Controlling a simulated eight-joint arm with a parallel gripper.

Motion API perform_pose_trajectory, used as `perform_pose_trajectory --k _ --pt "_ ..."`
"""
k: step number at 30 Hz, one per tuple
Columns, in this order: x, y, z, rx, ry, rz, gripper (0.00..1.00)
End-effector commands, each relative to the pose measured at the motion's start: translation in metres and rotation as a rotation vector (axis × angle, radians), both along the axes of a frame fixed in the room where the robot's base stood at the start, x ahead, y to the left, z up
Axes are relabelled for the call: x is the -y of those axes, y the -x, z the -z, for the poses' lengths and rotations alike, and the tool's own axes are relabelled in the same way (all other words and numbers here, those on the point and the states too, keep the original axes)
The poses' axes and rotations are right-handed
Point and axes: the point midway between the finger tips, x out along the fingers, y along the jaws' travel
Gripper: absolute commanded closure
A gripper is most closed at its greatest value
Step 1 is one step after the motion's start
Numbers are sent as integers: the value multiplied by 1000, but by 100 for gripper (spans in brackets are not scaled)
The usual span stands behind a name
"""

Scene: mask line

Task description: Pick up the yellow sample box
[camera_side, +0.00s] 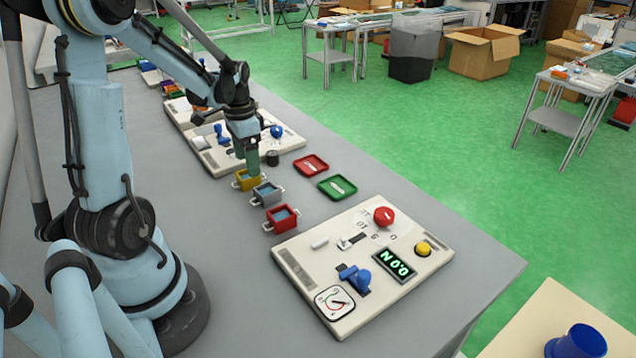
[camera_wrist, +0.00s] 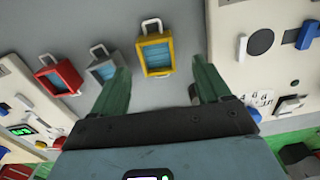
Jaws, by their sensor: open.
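The yellow sample box (camera_side: 246,181) stands on the grey table at the far end of a short row of boxes, with a blue inside and white handles. In the wrist view the yellow box (camera_wrist: 156,52) lies beyond the gap between my fingers, upper middle. My gripper (camera_side: 252,160) is just above the yellow box in the side view and hides part of it. In the wrist view its two green fingers (camera_wrist: 160,75) are spread apart with nothing between them.
A grey box (camera_side: 267,194) and a red box (camera_side: 281,218) stand beside the yellow one. Red (camera_side: 311,165) and green (camera_side: 337,187) trays lie to the right. A control panel (camera_side: 300,262) lies in front, another (camera_side: 215,168) behind. A dark round knob (camera_side: 272,158) is close to my gripper.

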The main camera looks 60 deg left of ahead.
Motion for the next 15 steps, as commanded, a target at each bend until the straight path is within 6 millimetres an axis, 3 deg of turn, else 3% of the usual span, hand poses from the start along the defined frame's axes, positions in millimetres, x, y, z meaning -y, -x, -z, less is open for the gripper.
perform_pose_trajectory --k 7,15 --pt "3 0 28 0 0 0 23" --pt "3 1 33 0 0 0 23"
